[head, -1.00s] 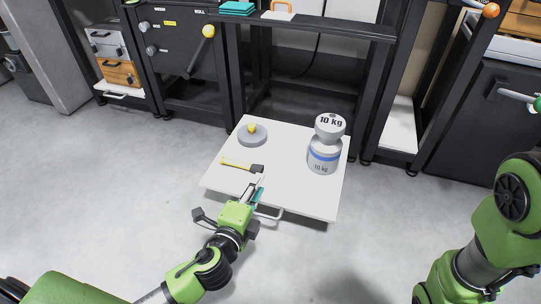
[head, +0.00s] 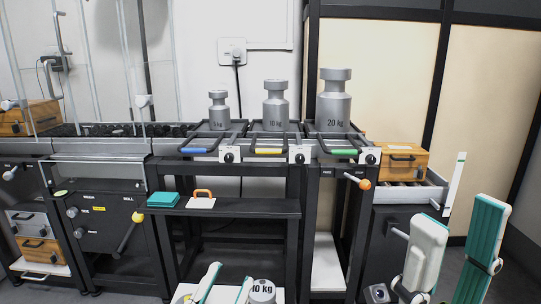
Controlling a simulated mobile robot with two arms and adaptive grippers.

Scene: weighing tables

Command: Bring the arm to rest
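My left gripper (head: 231,274) shows at the bottom, left of centre, with two white-and-teal fingers apart and nothing seen between them. My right gripper (head: 459,222) is raised at the lower right, large and close to the camera. Its white-and-teal fingers stand upright and apart, with no object between them. Most of both arms is out of view.
Three grey weights, 5 kg (head: 218,112), 10 kg (head: 275,105) and 20 kg (head: 335,100), stand on the back bench. A black shelf (head: 245,207) below holds a teal stack (head: 163,200) and an orange-handled item (head: 202,199). A wooden box (head: 404,160) sits at the right.

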